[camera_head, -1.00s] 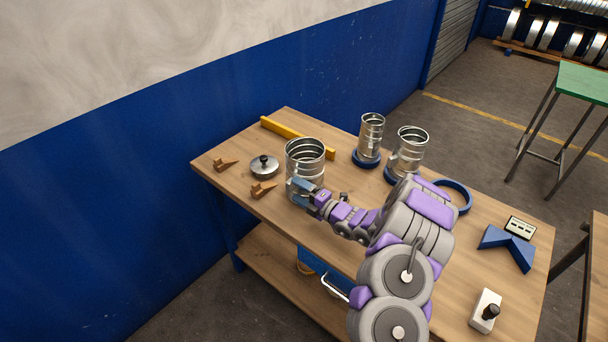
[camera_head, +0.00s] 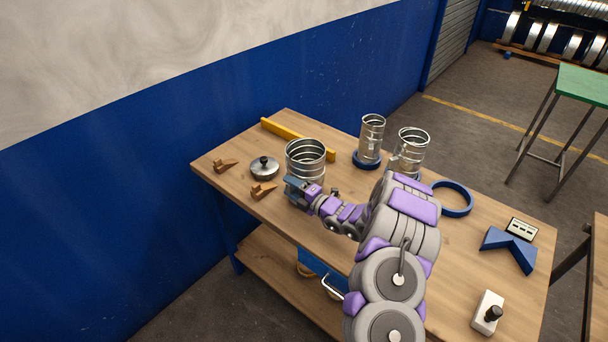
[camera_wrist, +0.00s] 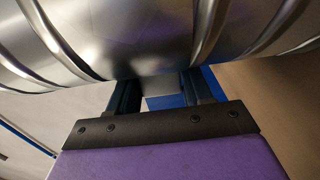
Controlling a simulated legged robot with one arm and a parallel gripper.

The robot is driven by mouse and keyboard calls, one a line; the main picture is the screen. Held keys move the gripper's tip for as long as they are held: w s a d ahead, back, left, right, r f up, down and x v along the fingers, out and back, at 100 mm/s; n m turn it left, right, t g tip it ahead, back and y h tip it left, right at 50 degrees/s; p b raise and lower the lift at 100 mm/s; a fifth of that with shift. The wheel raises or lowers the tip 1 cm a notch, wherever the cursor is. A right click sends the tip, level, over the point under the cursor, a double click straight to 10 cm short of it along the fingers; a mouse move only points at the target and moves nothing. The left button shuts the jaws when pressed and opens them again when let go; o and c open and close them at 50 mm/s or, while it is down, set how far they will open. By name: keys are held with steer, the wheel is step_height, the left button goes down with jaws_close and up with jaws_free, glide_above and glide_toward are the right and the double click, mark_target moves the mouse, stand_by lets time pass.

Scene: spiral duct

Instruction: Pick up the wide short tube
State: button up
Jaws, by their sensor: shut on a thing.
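The wide short tube (camera_head: 305,158) is a shiny ribbed metal cylinder, open at the top, standing upright toward the left half of the wooden workbench. My gripper (camera_head: 293,187) is low at its near left side and shut on it, and my gripper and wrist hide part of its lower side. In the wrist view, the tube's curved ribbed wall (camera_wrist: 150,35) fills the top, and the two dark fingers of my gripper (camera_wrist: 160,92) reach up to it. The exact contact is hidden. I cannot tell whether the tube's base touches the bench.
A narrow tube (camera_head: 371,135) and another metal tube (camera_head: 413,145) stand to the right on blue rings. A knobbed lid (camera_head: 264,167), wooden wedges (camera_head: 263,190) and a yellow bar (camera_head: 290,135) are near the tube. An empty blue ring (camera_head: 457,210) lies further right.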

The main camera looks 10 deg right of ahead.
steer(key=shift+f, duration=0.15)
steer(key=c, duration=0.5)
